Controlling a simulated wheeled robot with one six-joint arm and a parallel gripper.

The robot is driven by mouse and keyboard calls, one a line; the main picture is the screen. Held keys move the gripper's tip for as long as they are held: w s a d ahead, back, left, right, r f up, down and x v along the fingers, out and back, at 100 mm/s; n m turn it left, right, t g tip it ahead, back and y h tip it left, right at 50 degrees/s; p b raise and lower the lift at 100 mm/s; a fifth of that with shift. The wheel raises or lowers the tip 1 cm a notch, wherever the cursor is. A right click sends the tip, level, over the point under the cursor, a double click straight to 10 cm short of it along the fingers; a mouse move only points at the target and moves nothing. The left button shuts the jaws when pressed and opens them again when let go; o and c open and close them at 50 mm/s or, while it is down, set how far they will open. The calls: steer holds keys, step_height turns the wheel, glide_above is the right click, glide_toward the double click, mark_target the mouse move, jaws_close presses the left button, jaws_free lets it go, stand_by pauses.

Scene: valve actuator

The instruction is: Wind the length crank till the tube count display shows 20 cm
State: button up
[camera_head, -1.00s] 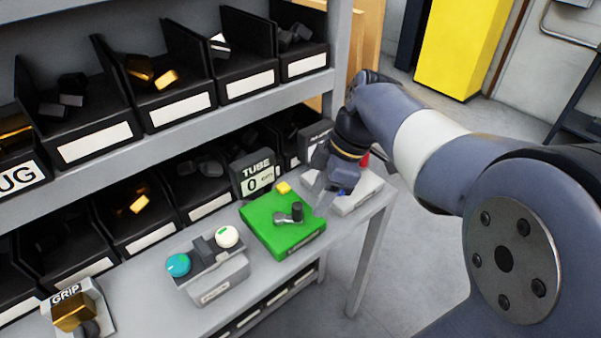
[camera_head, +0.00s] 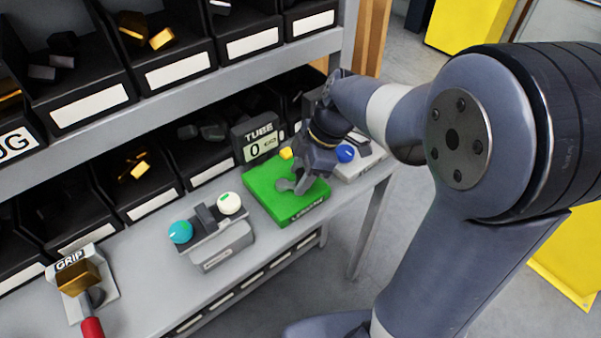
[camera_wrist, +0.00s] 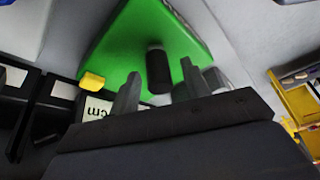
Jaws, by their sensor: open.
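The green length box (camera_head: 262,188) stands on the bench with a grey crank arm (camera_head: 286,186) on its top. The crank's dark upright knob (camera_wrist: 158,68) shows in the wrist view; in the head view my gripper hides it. My gripper (camera_head: 303,184) is over the green box, pointing down at the crank. In the wrist view my open gripper (camera_wrist: 160,84) has one finger on each side of the knob; I cannot tell whether they touch it. The tube display (camera_head: 258,146) behind the box reads 0 cm. In the wrist view only its "cm" part (camera_wrist: 97,110) shows.
A yellow button (camera_head: 286,153) sits on the box's back corner. A grey unit with a blue knob (camera_head: 345,153) stands close on the right. A grey box with teal (camera_head: 180,231) and white knobs (camera_head: 229,203) stands left. Shelf bins line the back.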

steer(key=shift+f, duration=0.1)
steer(key=shift+c, duration=0.5)
jaws_close()
steer(key=shift+s+a, duration=0.1)
